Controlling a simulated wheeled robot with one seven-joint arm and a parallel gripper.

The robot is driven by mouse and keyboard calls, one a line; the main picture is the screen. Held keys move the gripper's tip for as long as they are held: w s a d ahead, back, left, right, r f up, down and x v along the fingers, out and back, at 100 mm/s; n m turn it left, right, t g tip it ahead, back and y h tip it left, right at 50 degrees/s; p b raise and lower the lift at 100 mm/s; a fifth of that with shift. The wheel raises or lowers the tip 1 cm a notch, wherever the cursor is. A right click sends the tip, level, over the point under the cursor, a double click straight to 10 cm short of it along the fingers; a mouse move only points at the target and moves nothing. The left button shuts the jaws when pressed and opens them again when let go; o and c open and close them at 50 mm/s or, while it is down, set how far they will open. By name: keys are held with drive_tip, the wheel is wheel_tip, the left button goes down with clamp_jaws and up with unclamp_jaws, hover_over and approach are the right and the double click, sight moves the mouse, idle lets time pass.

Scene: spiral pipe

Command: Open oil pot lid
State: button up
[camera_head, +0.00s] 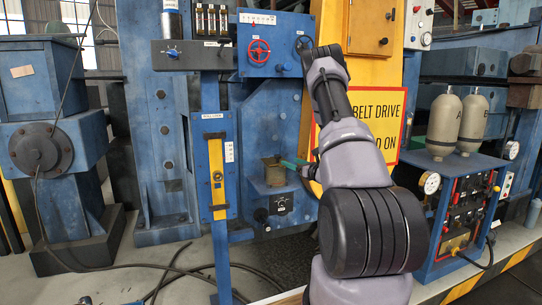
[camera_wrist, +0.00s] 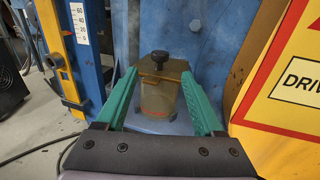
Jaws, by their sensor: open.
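The oil pot (camera_wrist: 158,99) is a small translucent amber pot on a blue ledge. Its brown lid (camera_wrist: 160,72) sits on top with a dark knob (camera_wrist: 160,58) in the middle. My gripper (camera_wrist: 162,76) has green fingers spread wide, with the pot and lid in view between them and nothing held. I cannot tell how far the fingertips are from the lid. In the head view the pot (camera_head: 274,174) stands on the blue machine, and my gripper (camera_head: 292,163) reaches it from the right; its fingers are partly hidden by my arm.
A blue and yellow level gauge (camera_head: 217,178) stands left of the pot. A yellow "BELT DRIVE" sign (camera_head: 388,110) is close on the right. Cables (camera_head: 170,270) lie on the floor.

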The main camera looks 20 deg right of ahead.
sight(280, 157)
drive_tip(key=x, duration=1)
drive_tip(key=shift+w+a, duration=0.1)
drive_tip(key=shift+w, duration=0.2)
clamp_jaws()
idle(1.0)
